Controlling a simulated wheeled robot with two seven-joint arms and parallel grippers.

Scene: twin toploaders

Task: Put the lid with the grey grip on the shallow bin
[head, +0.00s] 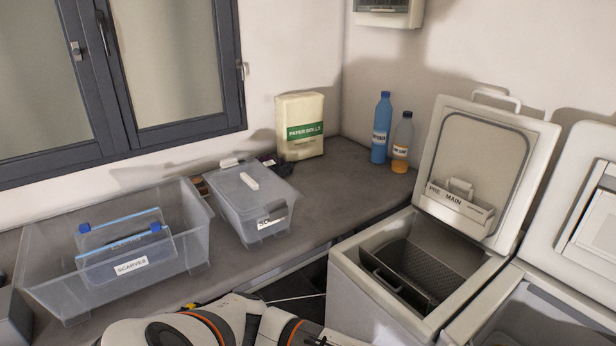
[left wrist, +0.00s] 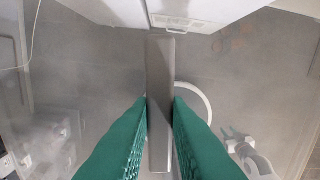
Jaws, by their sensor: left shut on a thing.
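In the left wrist view my left gripper (left wrist: 160,103), with green fingers, is shut on a long grey bar (left wrist: 160,65). This looks like the grey grip of a lid; the lid's clear sheet is hard to make out. Neither this grip nor my left fingers show in the head view. A wide clear bin (head: 40,262), labelled SCARVES, stands open on the counter at left. I cannot tell which bin counts as shallow.
A paper rolls pack (head: 301,140), a blue bottle (head: 381,130) and a grey-orange bottle (head: 402,145) stand at the back of the grey counter (head: 345,190). Two toploaders at right have raised lids (head: 485,150). Bare counter lies right of the smaller bin.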

